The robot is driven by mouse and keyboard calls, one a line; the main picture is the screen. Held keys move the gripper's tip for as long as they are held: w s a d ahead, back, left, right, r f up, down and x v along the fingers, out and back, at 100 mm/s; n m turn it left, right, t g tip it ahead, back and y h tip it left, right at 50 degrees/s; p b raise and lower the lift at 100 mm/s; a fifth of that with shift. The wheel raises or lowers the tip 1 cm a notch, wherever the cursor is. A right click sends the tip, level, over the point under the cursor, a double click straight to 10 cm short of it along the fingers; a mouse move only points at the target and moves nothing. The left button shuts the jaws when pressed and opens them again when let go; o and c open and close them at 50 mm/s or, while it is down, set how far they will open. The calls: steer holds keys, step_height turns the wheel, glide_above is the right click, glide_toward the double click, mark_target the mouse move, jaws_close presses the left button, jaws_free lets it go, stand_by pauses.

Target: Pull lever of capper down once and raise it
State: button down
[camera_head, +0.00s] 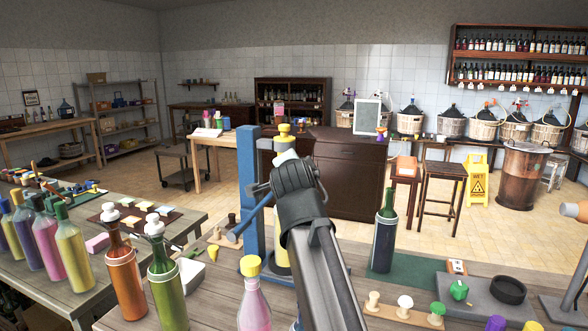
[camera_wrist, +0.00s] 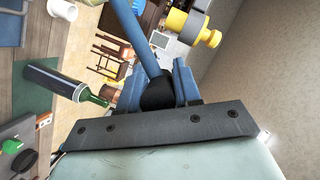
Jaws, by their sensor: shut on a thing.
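The blue capper (camera_head: 250,185) stands on the near bench with an upright post and a yellow-topped head (camera_head: 284,130). Its grey and yellow head part also shows in the wrist view (camera_wrist: 192,27). My gripper (camera_head: 284,178) is beside the post, near its upper part. In the wrist view my gripper (camera_wrist: 165,92) is shut on the black knob of the blue lever (camera_wrist: 132,38), whose rod runs away from the jaws. A yellowish bottle-like shape (camera_head: 281,252) beside the post is mostly hidden by my arm, so its exact place under the head cannot be told.
A dark bottle (camera_head: 384,238) stands on a green mat right of my arm. A pink bottle with yellow cap (camera_head: 254,304) stands close in front of the capper. Several bottles crowd the left. Stoppers (camera_head: 404,303) and a black ring (camera_head: 508,290) lie at right.

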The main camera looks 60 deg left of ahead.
steer(key=w+d+f+m+y, duration=0.1)
steer(key=w+d+f+m, duration=0.1)
steer(key=f, duration=0.5)
steer(key=w+d+f+m+y, duration=0.1)
steer(key=w+d+f+m, duration=0.1)
steer(key=w+d+f, duration=0.2)
steer(key=shift+w+d+f, duration=0.25)
steer(key=shift+d+f, duration=0.05)
steer(key=shift+f, duration=1.25)
steer(key=c, duration=0.9)
jaws_free()
steer(key=shift+o, duration=0.2)
steer(key=v, duration=1.3)
steer(key=shift+s+d, duration=0.15)
steer(key=shift+d, duration=0.25)
